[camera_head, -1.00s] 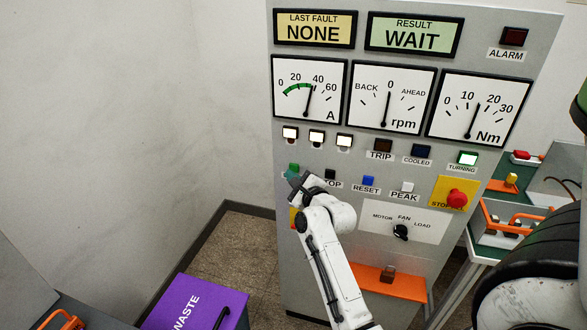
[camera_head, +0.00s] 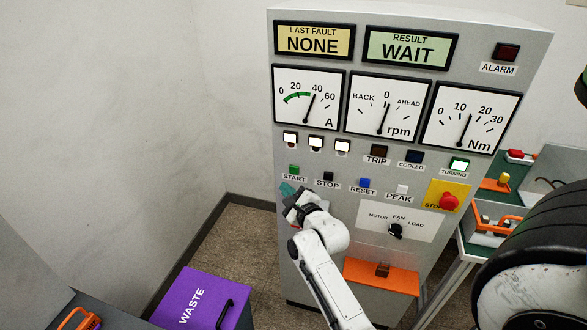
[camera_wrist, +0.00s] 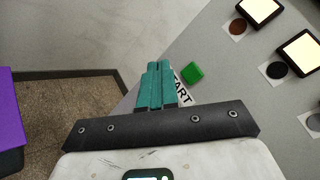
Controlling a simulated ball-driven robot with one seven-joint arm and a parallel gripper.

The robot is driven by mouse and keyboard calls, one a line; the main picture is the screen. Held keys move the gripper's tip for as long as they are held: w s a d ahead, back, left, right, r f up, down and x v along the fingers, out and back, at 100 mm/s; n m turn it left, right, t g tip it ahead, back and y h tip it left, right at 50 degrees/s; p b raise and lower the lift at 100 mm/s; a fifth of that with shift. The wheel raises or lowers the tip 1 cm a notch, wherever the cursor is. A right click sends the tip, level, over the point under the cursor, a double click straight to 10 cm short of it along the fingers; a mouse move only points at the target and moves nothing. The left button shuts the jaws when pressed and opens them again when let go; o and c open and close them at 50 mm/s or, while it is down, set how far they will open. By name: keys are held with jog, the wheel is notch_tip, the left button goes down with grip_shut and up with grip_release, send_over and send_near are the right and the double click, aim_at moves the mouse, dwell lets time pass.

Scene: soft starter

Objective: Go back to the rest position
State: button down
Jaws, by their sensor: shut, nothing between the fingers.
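My gripper (camera_head: 287,189) is in front of the lower left of the grey control panel (camera_head: 338,225), just below the green START button (camera_head: 294,169). In the wrist view its teal fingers (camera_wrist: 155,85) are together with nothing between them. The START button also shows in the wrist view (camera_wrist: 193,73), right of the fingertips and apart from them in the picture. My white arm reaches up from the bottom of the head view. The RESULT display (camera_head: 411,47) reads WAIT and the LAST FAULT display (camera_head: 313,41) reads NONE.
A purple WASTE bin (camera_head: 195,292) stands on the floor at lower left. An orange ledge (camera_head: 381,277) juts from the panel's lower part. A red stop button (camera_head: 449,201) and a fan knob (camera_head: 396,230) are right of my arm. A bench with orange-handled items stands at right.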

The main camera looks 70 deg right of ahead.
dwell(0.8)
jog(key=a+f+n+g+y+b, duration=0.1)
jog(key=a+f+n+g+y, duration=0.2)
jog(key=a+n, duration=0.35)
jog(key=a+f+n+y, duration=0.3)
jog(key=a+f+n, duration=0.15)
jog(key=a, duration=0.35)
jog(key=a+f+n+g+y+b, duration=0.1)
jog(key=a+f+n+g+y, duration=0.2)
jog(key=a+n, duration=0.4)
jog(key=s+a+f+n+g+y, duration=0.1)
jog(key=s+a+n+g, duration=0.2)
jog(key=s+a+n, duration=0.3)
jog(key=s+a+f+n+g+b, duration=0.1)
jog(key=s+a+f+n+g, duration=0.1)
jog(key=s+a+n, duration=0.3)
jog(key=s+n+g, duration=0.1)
jog(key=s+n, duration=0.3)
jog(key=s, duration=0.1)
jog(key=shift+s+a+n+y, duration=0.15)
jog(key=shift+a+n+y, duration=0.15)
jog(key=shift+a+y, duration=0.1)
jog(key=shift+f, duration=0.1)
